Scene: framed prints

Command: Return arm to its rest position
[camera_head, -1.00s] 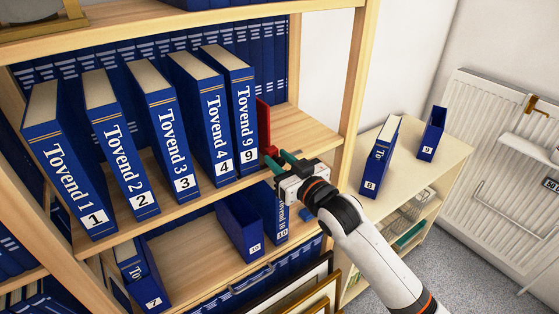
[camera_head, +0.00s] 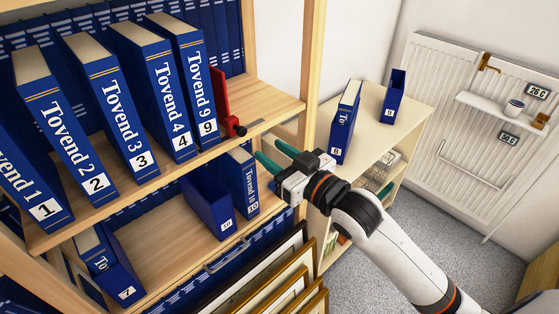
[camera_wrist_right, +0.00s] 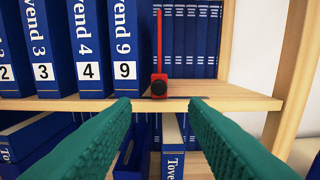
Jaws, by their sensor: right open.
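My right gripper (camera_head: 268,160) is in front of the bookcase, just below the level of the upper shelf (camera_head: 262,118). Its green fingers are apart with nothing between them, as the right wrist view (camera_wrist_right: 160,128) also shows. The blue volumes Tovend 1 (camera_head: 30,175), 2 (camera_head: 80,130), 3 (camera_head: 122,110), 4 (camera_head: 160,100) and 9 (camera_head: 190,85) stand in a row on that shelf. A red bookend (camera_head: 224,100) stands at the right of Tovend 9; it is also ahead of the fingers in the right wrist view (camera_wrist_right: 159,60). My left gripper is not seen.
On the lower shelf are Tovend 10 (camera_head: 245,182), an empty blue slipcase (camera_head: 208,205) and volume 7 (camera_head: 108,262). A low cabinet (camera_head: 378,110) at right holds volume 8 (camera_head: 345,122) and slipcase 9 (camera_head: 393,97). Framed prints (camera_head: 285,272) lean below. Grey floor (camera_head: 380,270) is open at right.

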